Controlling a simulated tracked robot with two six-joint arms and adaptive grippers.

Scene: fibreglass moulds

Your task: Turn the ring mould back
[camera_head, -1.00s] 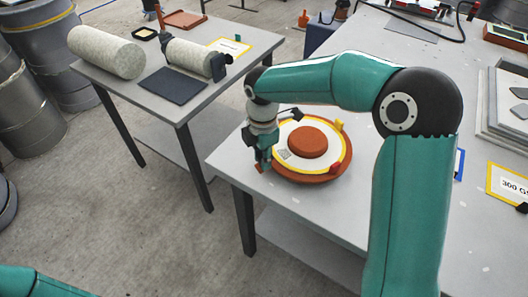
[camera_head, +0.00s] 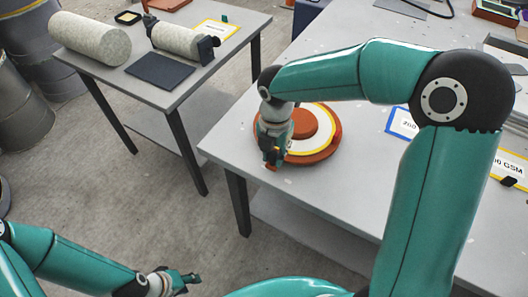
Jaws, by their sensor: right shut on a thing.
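The ring mould (camera_head: 325,143) is a round orange-brown piece with a white and yellow ring and a raised brown centre (camera_head: 303,123). It lies flat near the left edge of the grey table on the right. My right gripper (camera_head: 272,160) points down at its front-left rim and is shut on the mould's edge, where a small orange-brown bit shows under the fingertips. My gripper and wrist hide the mould's left side, and my forearm is over its far side. My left gripper (camera_head: 188,279) is low in the picture, away from the tables. Its finger gap is unclear.
A second grey table (camera_head: 182,90) at the left holds pale rolls (camera_head: 90,38) and a dark mat (camera_head: 160,70). A blue-edged card (camera_head: 402,122) and a yellow-edged card (camera_head: 510,167) lie right of the mould. The table in front of the mould is clear.

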